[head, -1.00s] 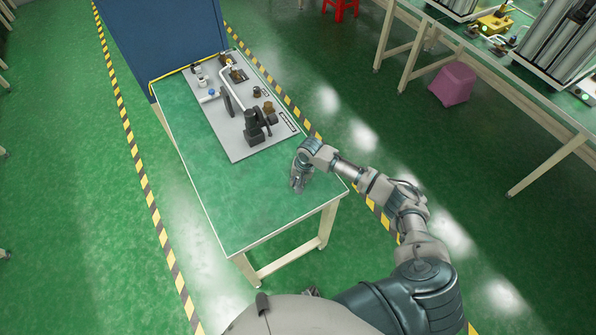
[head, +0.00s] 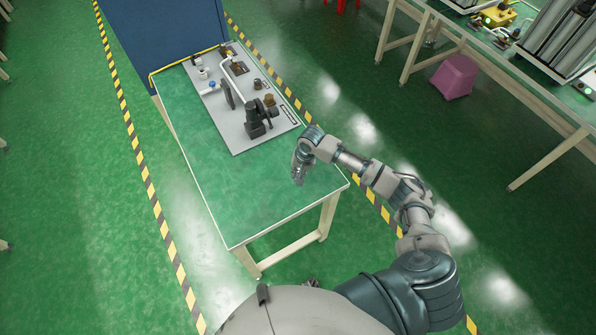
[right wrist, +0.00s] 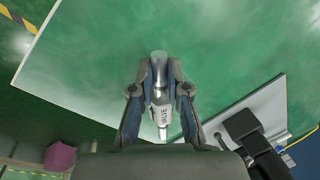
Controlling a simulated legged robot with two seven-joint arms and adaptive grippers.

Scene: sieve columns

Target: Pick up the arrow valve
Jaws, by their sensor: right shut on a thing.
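The arrow valve (right wrist: 161,112) is a silver-grey cylinder with the dark word VALVE on its side. It shows in the right wrist view between the two fingers of my right gripper (right wrist: 160,88), which is shut on it. In the head view my right gripper (head: 298,173) hangs over the near right part of the green table (head: 240,205), clear of the grey board. The valve is too small there to make out. My left gripper is not in view.
A grey board (head: 238,145) with black fittings (head: 256,126), a white pipe and several small parts lies on the table's far half. A blue cabinet (head: 160,35) stands behind. The table's near left is clear. A pink stool (head: 454,77) stands at the right.

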